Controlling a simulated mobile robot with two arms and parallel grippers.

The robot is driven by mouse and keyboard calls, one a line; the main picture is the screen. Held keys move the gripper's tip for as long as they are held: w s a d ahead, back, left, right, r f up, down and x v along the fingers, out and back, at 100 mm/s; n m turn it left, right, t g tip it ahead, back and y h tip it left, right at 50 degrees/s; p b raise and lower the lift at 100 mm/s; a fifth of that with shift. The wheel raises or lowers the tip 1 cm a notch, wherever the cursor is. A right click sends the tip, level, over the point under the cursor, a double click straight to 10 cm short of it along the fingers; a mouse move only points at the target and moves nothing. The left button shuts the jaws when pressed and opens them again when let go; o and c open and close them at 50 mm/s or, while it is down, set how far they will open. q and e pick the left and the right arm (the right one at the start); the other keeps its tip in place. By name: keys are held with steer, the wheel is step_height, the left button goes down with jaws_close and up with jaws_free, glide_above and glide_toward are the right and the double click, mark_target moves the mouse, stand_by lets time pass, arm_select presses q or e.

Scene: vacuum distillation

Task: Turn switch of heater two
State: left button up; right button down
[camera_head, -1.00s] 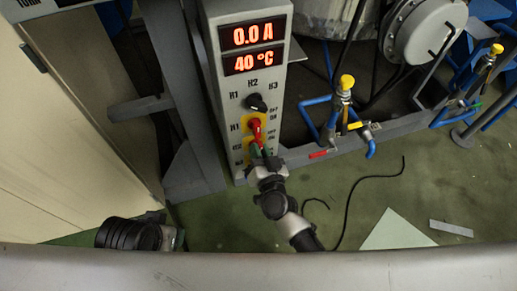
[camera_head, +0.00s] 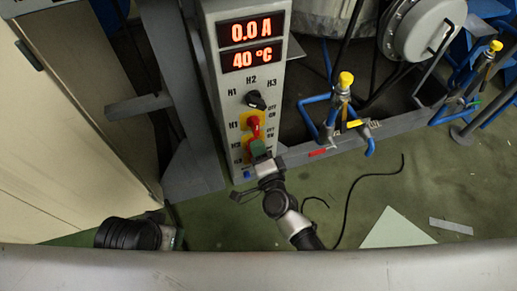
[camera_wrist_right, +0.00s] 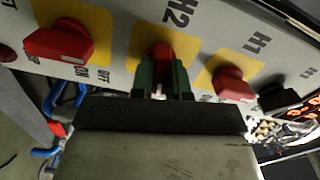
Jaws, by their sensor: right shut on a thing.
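The grey heater control panel (camera_head: 244,85) stands left of centre in the head view. It carries red switches on yellow plates in a column. My right gripper (camera_head: 259,148) is at the heater two switch, below the red H1 switch (camera_head: 254,126), and mostly hides it. In the right wrist view, the green fingertips of my right gripper (camera_wrist_right: 161,78) are shut around the red H2 switch (camera_wrist_right: 159,51) under the "H2" label. The red H3 switch (camera_wrist_right: 58,45) is left of it and the H1 switch (camera_wrist_right: 232,85) is right. My left gripper is not clearly visible.
A black selector knob (camera_head: 255,100) sits above the red switches. Blue pipes with a yellow-capped valve (camera_head: 345,80) stand right of the panel. A black cable (camera_head: 375,177) lies on the green floor.

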steer(key=shift+f+m, duration=0.1)
steer(key=shift+m, duration=1)
steer(key=c, duration=1.1)
jaws_free()
steer(key=v, duration=1)
steer(key=shift+s+d+p, duration=0.15)
steer(key=shift+s+p, duration=0.15)
steer(key=shift+s, duration=0.1)
